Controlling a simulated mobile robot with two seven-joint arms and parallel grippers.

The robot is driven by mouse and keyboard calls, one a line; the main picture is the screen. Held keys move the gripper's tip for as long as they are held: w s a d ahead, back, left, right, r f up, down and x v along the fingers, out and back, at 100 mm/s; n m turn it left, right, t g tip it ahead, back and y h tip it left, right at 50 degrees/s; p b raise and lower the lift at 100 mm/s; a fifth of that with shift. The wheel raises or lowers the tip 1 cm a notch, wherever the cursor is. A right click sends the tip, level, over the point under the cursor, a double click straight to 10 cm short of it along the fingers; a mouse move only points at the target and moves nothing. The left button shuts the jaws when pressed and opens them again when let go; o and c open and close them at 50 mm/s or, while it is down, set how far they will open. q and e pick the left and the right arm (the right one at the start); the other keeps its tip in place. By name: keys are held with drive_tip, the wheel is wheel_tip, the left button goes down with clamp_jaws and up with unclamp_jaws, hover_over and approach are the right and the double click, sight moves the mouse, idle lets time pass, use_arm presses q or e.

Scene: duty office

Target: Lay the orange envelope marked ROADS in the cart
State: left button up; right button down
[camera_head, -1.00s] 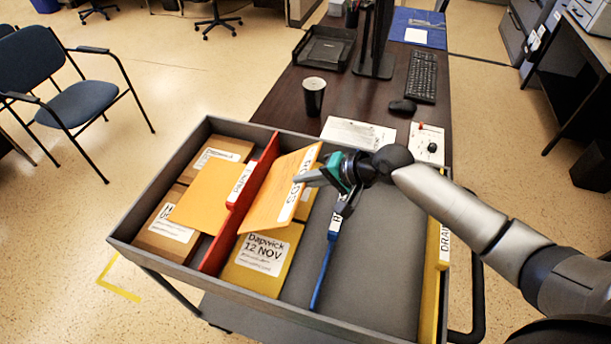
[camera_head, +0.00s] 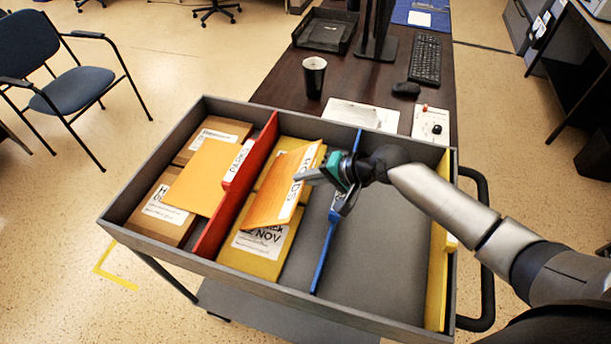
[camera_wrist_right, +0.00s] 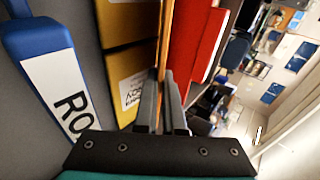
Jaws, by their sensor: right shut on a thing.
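The orange envelope (camera_head: 272,200) marked ROADS is tilted over the grey cart tray (camera_head: 385,262), above the yellow packages between the red and blue dividers. My right gripper (camera_head: 302,178) is shut on its upper right edge, by the white label. In the right wrist view the envelope (camera_wrist_right: 161,45) shows edge-on as a thin orange strip between the fingers (camera_wrist_right: 163,95). The red divider (camera_head: 222,215) stands left of it. The blue divider (camera_head: 327,245) stands to its right; its label, partly cut off, begins RO. Whether the envelope's lower edge touches the packages is unclear. My left gripper is out of view.
Brown packages (camera_head: 160,216) and another orange envelope (camera_head: 200,178) lie left of the red divider. A yellow divider (camera_head: 436,270) stands at the right, with bare tray beside it. The desk behind holds a black cup (camera_head: 313,78), papers (camera_head: 362,115) and a keyboard (camera_head: 426,60).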

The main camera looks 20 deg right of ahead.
drive_tip(key=c, duration=0.9)
unclamp_jaws()
drive_tip(key=p+v, duration=0.2)
drive_tip(key=v, duration=1.3)
drive_tip(key=shift+s+r+p, duration=0.1)
drive_tip(key=shift+s+p, duration=0.05)
drive_tip(key=shift+p, duration=0.2)
